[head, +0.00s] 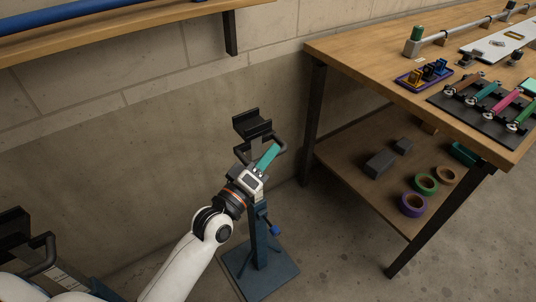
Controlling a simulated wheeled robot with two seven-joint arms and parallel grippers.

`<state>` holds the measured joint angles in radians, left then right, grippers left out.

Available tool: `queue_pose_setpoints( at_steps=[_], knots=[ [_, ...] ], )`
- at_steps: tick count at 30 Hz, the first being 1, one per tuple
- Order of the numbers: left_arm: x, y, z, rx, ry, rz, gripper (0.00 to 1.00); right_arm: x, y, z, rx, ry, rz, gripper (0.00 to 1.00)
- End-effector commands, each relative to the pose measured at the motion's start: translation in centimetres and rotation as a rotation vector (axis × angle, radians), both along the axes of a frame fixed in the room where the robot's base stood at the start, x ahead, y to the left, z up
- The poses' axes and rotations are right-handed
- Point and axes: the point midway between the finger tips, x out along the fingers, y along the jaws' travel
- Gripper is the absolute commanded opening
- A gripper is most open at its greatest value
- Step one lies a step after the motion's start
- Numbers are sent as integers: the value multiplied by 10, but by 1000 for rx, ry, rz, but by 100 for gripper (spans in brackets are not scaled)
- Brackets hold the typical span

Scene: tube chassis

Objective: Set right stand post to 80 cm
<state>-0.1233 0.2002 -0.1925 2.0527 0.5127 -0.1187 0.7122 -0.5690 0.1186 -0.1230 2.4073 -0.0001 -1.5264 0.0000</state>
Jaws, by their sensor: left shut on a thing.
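The right stand has a dark blue-grey base plate (262,268) on the floor and an upright column with a blue-ended clamp knob (274,230). Its black cradle (252,124) is at the top, near the wall, and looks empty. A black loop handle (283,148) is fixed below the cradle. My left gripper (268,158) reaches in from the lower left and is shut on this handle; a teal strip shows at its fingers. My gripper and wrist hide much of the post, and no height marks can be read. My right gripper is out of view.
Another stand with a black cradle (14,228) is at the lower left. A wooden workbench (350,48) on the right holds tools; its lower shelf (345,165) holds tape rolls and grey blocks. A wall shelf (150,20) carries a blue tube (60,14).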

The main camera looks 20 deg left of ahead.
Motion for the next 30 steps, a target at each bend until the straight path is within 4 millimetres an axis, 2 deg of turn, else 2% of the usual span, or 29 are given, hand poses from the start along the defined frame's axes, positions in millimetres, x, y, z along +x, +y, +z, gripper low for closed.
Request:
queue_pose_setpoints(
  at_steps=[1,6,7,10,11,19,22,26,30],
  knots=[
    [1,1,7,4,-16,4,0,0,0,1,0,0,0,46],
    [1,2,8,4,-19,5,0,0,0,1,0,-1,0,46],
    [1,2,8,3,-20,4,18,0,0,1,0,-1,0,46],
    [1,1,8,3,-19,5,34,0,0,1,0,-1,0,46],
    [1,1,8,3,-18,4,36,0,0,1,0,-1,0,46],
    [0,1,4,2,-10,3,36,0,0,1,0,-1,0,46],
    [-6,3,2,2,-8,3,36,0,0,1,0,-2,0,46],
    [-25,9,-3,4,-7,2,36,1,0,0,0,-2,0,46],
    [-54,18,-10,6,-5,1,36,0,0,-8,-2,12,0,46]
  ],
)
